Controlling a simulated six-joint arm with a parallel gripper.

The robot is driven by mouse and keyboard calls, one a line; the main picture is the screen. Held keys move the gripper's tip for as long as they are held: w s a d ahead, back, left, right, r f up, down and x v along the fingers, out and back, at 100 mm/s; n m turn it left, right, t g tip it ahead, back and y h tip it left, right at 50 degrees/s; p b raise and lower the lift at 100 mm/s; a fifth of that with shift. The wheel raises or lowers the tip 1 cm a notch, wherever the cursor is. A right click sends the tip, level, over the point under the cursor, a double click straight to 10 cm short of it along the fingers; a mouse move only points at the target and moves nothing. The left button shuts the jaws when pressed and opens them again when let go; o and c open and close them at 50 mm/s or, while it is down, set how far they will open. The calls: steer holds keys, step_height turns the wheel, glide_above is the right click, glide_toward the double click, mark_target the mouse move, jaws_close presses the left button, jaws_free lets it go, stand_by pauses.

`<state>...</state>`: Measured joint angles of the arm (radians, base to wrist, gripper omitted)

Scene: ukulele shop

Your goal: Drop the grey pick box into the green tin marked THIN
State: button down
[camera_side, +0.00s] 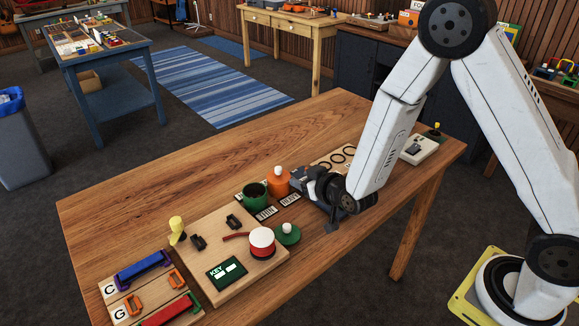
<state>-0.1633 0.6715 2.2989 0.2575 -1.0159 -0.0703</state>
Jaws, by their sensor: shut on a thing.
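The green tin (255,197) stands upright on the wooden table, with its top open and dark inside. My gripper (303,181) is low over the table, just right of the orange tin (278,184). It is shut on a small grey thing (298,174), which looks like the grey pick box. The fingers and wrist hide much of it. It is to the right of the green tin, with the orange tin between them.
Cards lie in front of the tins. A green lid (288,235) with a white knob and a red-and-white round thing (262,242) are nearer the front. A wooden board (207,285) with a KEY panel is at front left. The table's far left is clear.

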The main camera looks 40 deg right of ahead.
steer(key=w+a+r, duration=0.2)
steer(key=w, duration=0.4)
steer(key=w+a+r, duration=0.2)
steer(key=w+r, duration=0.1)
steer(key=w, duration=0.3)
steer(key=shift+a, duration=0.3)
steer(key=shift+f, duration=0.1)
steer(key=shift+f, duration=2.8)
steer(key=shift+c, duration=0.7)
jaws_free()
steer(key=shift+s, duration=0.15)
